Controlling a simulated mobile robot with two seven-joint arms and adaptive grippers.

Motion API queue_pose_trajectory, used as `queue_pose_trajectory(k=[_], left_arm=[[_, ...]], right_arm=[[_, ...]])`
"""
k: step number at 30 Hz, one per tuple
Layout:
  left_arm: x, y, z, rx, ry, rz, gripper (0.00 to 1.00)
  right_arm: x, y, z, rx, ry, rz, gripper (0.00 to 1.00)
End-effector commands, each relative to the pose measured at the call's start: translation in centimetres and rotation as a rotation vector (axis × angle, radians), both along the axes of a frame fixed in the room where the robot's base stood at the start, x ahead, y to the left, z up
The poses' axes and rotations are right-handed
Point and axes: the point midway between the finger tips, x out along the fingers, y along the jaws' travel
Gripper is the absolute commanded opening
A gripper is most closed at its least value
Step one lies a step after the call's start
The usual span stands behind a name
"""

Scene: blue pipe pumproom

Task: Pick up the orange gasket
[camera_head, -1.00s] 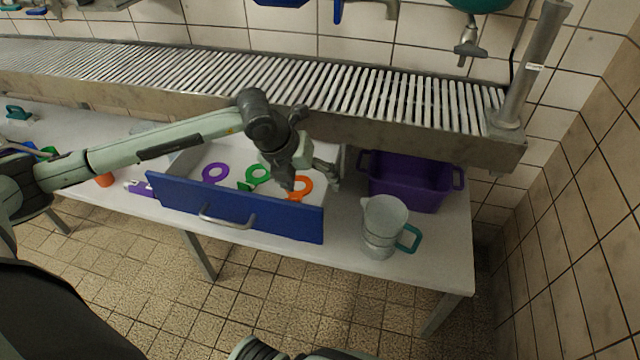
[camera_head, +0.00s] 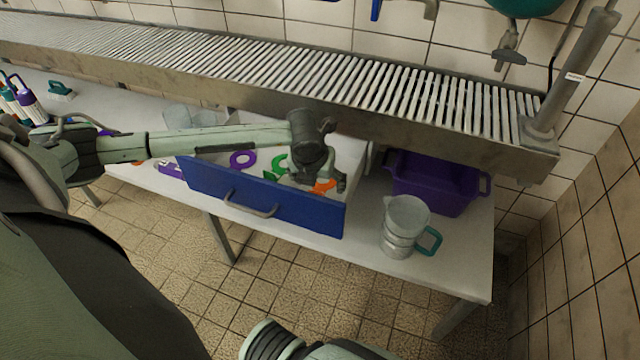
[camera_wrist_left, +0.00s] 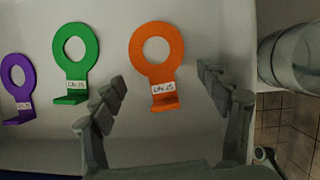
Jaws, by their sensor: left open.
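The orange gasket (camera_wrist_left: 175,70) is a flat ring with a bent, labelled tab, lying in the open drawer (camera_head: 262,203) with the blue front. In the head view the orange gasket (camera_head: 322,187) is partly hidden by my left gripper (camera_head: 320,182). In the left wrist view my left gripper (camera_wrist_left: 163,105) is open, and the gasket's tab lies between and just beyond its fingertips. The fingers hold nothing. A green gasket (camera_wrist_left: 88,48) and a purple gasket (camera_wrist_left: 12,75) lie to the left of the orange one. My right gripper is not in view.
A clear jug (camera_head: 405,228) with a teal handle stands on the table right of the drawer. A purple bin (camera_head: 435,185) is behind it. A metal slatted rack (camera_head: 300,80) runs above the table's back. The table's front right is clear.

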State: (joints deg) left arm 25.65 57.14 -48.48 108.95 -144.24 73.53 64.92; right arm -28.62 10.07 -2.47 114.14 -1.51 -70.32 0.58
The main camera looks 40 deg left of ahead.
Motion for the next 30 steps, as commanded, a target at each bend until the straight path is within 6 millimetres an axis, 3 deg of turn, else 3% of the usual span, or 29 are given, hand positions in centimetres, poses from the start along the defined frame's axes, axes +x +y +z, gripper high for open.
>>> queue_pose_trajectory(k=[3,15,23,30], left_arm=[[0.0,0.0,0.0,0.0,0.0,0.0,0.75],[0.0,0.0,0.0,0.0,0.0,0.0,0.26],[0.0,0.0,0.3,0.0,-0.001,0.0,0.25],[0.1,0.0,4.0,0.0,-0.004,-0.001,0.25]], right_arm=[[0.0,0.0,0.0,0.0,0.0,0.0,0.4],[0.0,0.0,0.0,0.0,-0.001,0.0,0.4],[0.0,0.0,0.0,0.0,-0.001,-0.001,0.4],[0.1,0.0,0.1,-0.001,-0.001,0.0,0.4]])
